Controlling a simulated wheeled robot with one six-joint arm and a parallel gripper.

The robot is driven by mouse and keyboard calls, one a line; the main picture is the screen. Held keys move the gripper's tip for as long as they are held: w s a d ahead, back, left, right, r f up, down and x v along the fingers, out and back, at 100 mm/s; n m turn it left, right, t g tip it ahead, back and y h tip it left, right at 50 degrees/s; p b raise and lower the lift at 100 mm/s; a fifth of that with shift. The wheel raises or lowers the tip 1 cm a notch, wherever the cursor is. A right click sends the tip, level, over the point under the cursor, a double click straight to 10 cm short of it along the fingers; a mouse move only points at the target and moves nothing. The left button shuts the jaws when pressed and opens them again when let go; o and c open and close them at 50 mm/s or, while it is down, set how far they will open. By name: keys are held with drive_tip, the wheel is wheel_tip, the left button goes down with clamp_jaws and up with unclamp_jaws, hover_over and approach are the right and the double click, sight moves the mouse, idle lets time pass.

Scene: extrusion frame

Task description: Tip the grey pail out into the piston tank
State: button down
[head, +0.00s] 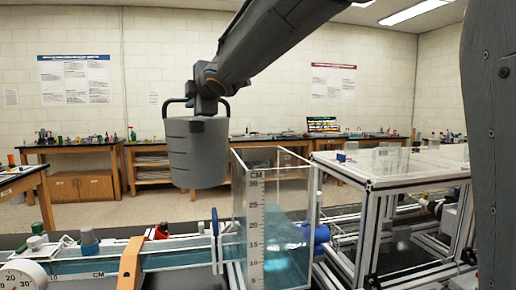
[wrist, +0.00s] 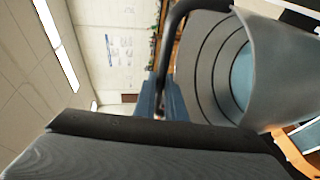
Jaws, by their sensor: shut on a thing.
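The grey pail (head: 197,155) hangs upright in the head view from its dark handle, which also shows in the wrist view (wrist: 180,22). My gripper (head: 207,103) is shut on the pail at its top. The wrist view looks into the pail (wrist: 208,65), where blue liquid (wrist: 241,72) lies inside. The piston tank (head: 257,200) is a clear, open-topped box with a centimetre scale on it. Blue water (head: 285,250) stands in its lower part. The pail is just left of the tank in the picture, its rim higher than the tank's rim. Their gap in depth is unclear.
An aluminium extrusion frame (head: 368,215) with a clear top stands right of the tank. A water channel (head: 175,255) with an orange brace (head: 130,263) runs to the left. A blue-grey cup (head: 89,243) stands over it. Lab benches (head: 75,148) line the back wall.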

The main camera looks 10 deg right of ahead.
drive_tip(key=d+r+m+t+y+p, duration=0.1)
drive_tip(key=d+r+m+t+p, duration=0.1)
drive_tip(key=d+r+m+p, duration=0.55)
drive_tip(key=d+f+m+t+b, duration=0.2)
drive_tip(key=d+f+m, duration=0.3)
drive_tip(key=d, duration=0.4)
drive_tip(key=shift+s+f+m+t+b, duration=0.35)
drive_tip(key=shift+m+b, duration=0.2)
drive_tip(key=shift+m, duration=0.3)
drive_tip(key=shift+w+d, duration=0.1)
